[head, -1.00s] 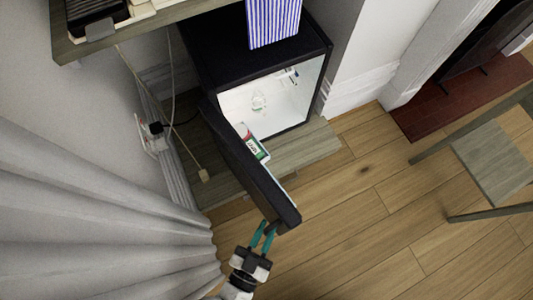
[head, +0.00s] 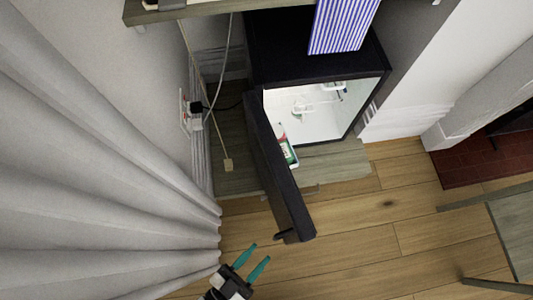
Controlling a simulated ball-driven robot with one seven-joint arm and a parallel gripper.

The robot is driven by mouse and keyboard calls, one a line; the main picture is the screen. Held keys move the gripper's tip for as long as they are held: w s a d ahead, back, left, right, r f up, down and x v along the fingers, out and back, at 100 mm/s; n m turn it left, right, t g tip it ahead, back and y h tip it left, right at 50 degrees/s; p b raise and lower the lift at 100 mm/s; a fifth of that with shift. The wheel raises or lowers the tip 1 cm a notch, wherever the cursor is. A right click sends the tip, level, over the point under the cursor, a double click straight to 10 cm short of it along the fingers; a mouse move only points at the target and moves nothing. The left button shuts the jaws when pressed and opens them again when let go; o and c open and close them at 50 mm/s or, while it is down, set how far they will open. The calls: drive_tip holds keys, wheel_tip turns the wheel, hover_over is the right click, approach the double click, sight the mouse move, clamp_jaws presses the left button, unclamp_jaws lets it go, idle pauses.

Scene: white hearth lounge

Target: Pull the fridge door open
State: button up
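The small black fridge (head: 315,75) stands in the upper middle of the head view. Its door (head: 277,165) is swung wide open toward the lower left, and the white lit inside (head: 325,110) shows. A handle (head: 283,236) sits near the free end of the door. My gripper (head: 256,256), with two teal fingers, is below and left of that door end. The fingers are spread and empty, apart from the door.
A grey curtain (head: 100,170) hangs on the left, close to my gripper. A striped box (head: 342,25) stands on the fridge. Cables and a socket (head: 190,111) are behind the door.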

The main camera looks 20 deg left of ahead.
drive_tip(key=shift+v, duration=1.7)
